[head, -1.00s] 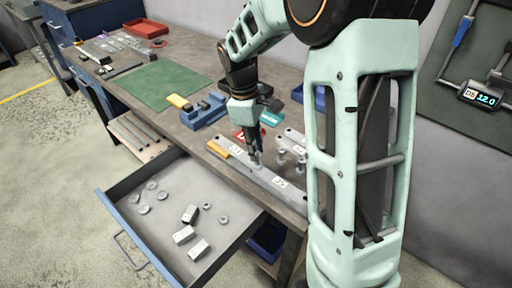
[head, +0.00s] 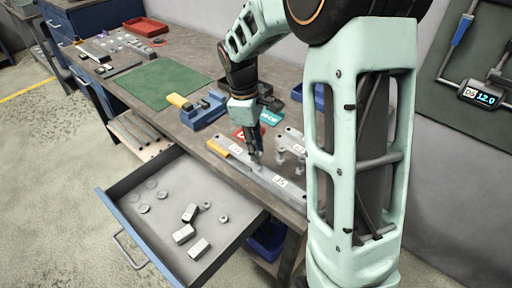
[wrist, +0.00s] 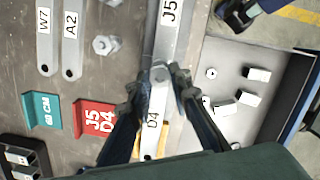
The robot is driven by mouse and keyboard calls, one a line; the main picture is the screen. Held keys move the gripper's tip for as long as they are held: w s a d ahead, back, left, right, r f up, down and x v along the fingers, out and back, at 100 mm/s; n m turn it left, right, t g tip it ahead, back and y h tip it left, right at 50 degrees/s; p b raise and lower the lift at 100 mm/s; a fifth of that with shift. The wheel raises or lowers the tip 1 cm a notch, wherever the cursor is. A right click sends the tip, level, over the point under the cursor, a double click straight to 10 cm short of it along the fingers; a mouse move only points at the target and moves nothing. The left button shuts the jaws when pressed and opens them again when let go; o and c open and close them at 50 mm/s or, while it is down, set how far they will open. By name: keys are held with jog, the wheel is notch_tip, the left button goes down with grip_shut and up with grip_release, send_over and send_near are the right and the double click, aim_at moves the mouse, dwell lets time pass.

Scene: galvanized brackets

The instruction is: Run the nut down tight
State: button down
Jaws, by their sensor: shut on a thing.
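Two flat grey brackets, J5 (wrist: 170,25) and D4 (wrist: 151,135), lie end over end in line on the bench, and they also show in the head view. A small grey nut on a bolt (wrist: 160,74) sits at their overlap. My gripper (wrist: 159,82) points down over this joint, its two dark fingers on either side of the nut and closed on it. In the head view my gripper (head: 256,158) stands at the same joint near the bench's front edge. The fingers hide part of the nut, and its seating against the bracket cannot be made out.
Brackets W7 (wrist: 44,45) and A2 (wrist: 71,45) lie beside a loose bolt and nut (wrist: 105,45). A red card (wrist: 95,118) and a teal card (wrist: 43,111) lie near. An open drawer (head: 165,243) with loose parts juts out below. A blue vise (head: 204,112) stands left.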

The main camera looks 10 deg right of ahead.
jog(key=shift+f+b, duration=0.6)
jog(key=shift+f, duration=0.4)
dwell(0.3)
jog(key=m, duration=0.5)
jog(key=shift+y+p, duration=0.3)
jog(key=shift+p, duration=0.05)
jog(key=m, duration=0.5)
jog(key=shift+m+g+y+p, duration=0.3)
jog(key=shift+g+y, duration=0.1)
jog(key=m, duration=0.4)
jog(key=shift+y, duration=0.4)
jog(key=m, duration=0.3)
jog(key=shift+p, duration=0.4)
jog(key=m+t+y+p, duration=0.1)
jog(key=m, duration=0.5)
jog(key=shift+a, duration=0.1)
